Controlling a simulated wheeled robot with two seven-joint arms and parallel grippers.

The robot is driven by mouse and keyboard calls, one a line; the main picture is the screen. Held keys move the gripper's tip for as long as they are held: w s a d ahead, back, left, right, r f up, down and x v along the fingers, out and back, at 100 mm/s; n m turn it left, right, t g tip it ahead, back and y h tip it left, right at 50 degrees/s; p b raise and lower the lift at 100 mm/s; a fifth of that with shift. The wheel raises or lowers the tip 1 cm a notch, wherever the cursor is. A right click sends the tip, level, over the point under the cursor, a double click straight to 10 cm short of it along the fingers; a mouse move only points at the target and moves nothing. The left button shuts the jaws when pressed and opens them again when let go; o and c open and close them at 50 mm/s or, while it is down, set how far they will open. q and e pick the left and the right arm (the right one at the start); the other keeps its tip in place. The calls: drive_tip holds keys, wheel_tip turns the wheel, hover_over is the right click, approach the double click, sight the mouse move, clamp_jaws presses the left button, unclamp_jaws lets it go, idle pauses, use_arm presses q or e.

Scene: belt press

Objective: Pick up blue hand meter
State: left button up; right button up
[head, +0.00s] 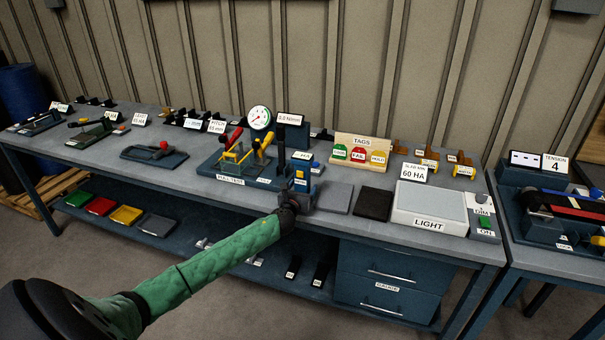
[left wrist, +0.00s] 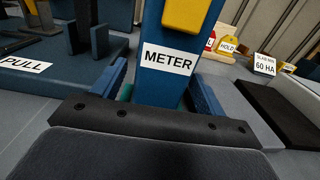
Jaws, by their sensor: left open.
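The blue hand meter (left wrist: 165,95) stands upright in the left wrist view, with a white METER label and a yellow part above it. Its top is cut off there. In the head view the meter (head: 301,182) is small and partly hidden by my left gripper (head: 297,199), which is at the bench's front edge. In the left wrist view the open fingers of my left gripper (left wrist: 163,84) lie on either side of the meter's lower body. I cannot tell whether they touch it. My right gripper is not in view.
A fixture labelled PULL (head: 231,165) stands left of the meter. A dark pad (head: 374,204) and a light box (head: 430,207) lie to the right. A tag rack (head: 361,151) and a round gauge (head: 260,117) stand behind. Drawers (head: 390,270) are below.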

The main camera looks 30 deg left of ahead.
sight(300, 181)
use_arm(q)
drive_tip(key=shift+w+a+f, duration=0.15)
drive_tip(key=shift+w, duration=0.2)
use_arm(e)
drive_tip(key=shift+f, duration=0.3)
use_arm(q)
drive_tip(key=c, duration=1.3)
